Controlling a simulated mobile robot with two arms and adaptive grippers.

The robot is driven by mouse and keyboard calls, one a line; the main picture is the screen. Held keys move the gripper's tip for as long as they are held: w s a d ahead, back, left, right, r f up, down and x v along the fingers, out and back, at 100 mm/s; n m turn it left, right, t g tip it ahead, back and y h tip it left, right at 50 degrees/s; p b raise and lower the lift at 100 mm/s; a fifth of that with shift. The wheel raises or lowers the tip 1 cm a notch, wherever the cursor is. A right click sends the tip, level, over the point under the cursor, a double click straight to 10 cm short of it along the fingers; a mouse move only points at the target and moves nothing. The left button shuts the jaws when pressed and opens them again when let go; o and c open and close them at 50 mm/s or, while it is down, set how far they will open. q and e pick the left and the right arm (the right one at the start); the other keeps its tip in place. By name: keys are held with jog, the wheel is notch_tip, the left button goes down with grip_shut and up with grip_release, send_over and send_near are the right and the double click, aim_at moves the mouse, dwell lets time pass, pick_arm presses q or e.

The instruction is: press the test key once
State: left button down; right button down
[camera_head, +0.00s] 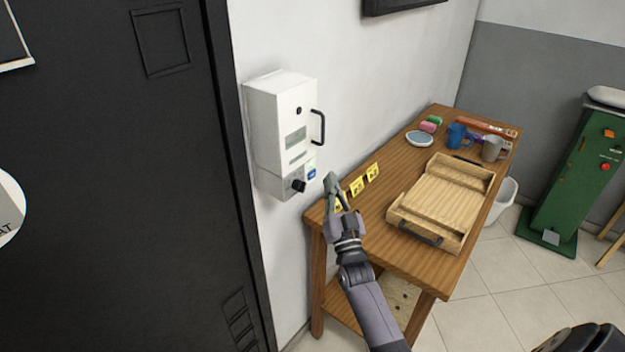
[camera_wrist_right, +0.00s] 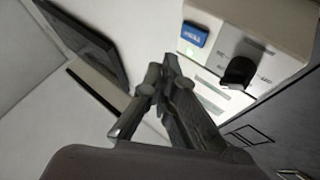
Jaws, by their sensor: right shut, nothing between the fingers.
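A white box (camera_head: 281,125) with a black handle hangs on the wall beside the dark door. On its lower part are a blue key (camera_head: 311,174) and a black knob (camera_head: 298,185). In the right wrist view the blue key (camera_wrist_right: 195,34) carries a white label too small to read surely, and the black knob (camera_wrist_right: 238,72) is to its right. My right gripper (camera_head: 332,182) is shut and empty, in front of the wall just right of the blue key. In the wrist view its fingertips (camera_wrist_right: 172,62) are apart from the key. My left gripper is not in view.
A wooden table (camera_head: 385,260) stands right of the box, bearing a wooden tray (camera_head: 478,172), yellow cards (camera_head: 357,186), a blue mug (camera_head: 456,134) and a grey mug (camera_head: 493,148). A dark door (camera_head: 110,170) is at left. A green machine (camera_head: 570,180) stands at far right.

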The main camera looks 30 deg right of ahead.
jog(key=shift+w+a+b, duration=0.15)
jog(key=shift+w+a, duration=0.05)
jog(key=shift+w, duration=0.3)
jog(key=shift+w+a+b, duration=0.15)
jog(key=shift+w+a, duration=0.05)
jog(key=shift+w, duration=0.3)
dwell(0.8)
jog(key=shift+w+a, duration=0.15)
jog(key=shift+w, duration=0.25)
jog(key=shift+w+a+b, duration=0.15)
jog(key=shift+w+b, duration=0.1)
jog(key=shift+b, duration=0.15)
dwell(0.4)
dwell(0.3)
jog(key=shift+s+d+p, duration=0.3)
jog(key=shift+s+p, duration=0.05)
jog(key=shift+s, duration=0.35)
jog(key=shift+s, duration=0.1)
